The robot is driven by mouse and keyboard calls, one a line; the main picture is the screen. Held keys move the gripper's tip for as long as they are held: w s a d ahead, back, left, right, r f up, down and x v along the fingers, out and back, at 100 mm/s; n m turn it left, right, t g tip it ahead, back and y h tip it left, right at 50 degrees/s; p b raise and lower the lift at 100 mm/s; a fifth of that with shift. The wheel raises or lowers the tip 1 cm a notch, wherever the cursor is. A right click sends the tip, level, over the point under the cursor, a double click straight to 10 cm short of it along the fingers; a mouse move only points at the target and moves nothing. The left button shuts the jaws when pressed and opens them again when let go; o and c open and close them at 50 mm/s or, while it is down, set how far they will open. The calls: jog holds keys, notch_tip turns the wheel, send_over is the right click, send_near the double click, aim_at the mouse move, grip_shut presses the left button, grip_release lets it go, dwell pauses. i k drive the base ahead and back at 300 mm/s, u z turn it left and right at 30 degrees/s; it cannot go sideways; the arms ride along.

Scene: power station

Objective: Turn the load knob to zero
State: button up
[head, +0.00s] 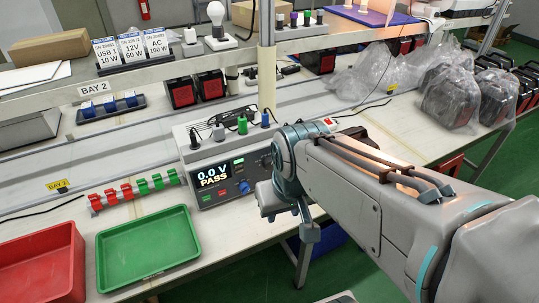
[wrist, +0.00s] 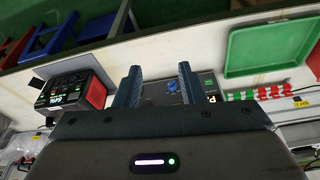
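The tester (head: 213,165) is a grey box on the bench with a dark front panel. Its display (head: 212,176) reads "0.0 V PASS". A blue knob (head: 244,187) sits on the panel right of the display; its label is too small to read. In the wrist view the blue knob (wrist: 172,87) shows between my gripper's fingers, closer to the right one. My gripper (wrist: 160,74) is open in front of the panel, with nothing held. In the head view my arm covers the panel's right part and most of the gripper. I cannot tell whether a finger touches the knob.
A green tray (head: 150,243) and a red bin (head: 40,262) stand left of the tester. Red and green clips (head: 132,190) line the bench between. A black-and-red unit with a lit screen (wrist: 72,95) stands left in the wrist view. A post (head: 267,60) rises behind the tester.

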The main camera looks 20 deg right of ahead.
aim_at(267, 163)
jog(key=z, duration=0.1)
jog(key=k, duration=0.15)
jog(key=u, duration=1.85)
jog(key=k, duration=1)
jog(key=z, duration=0.85)
jog(key=i, duration=0.5)
jog(key=z, duration=0.1)
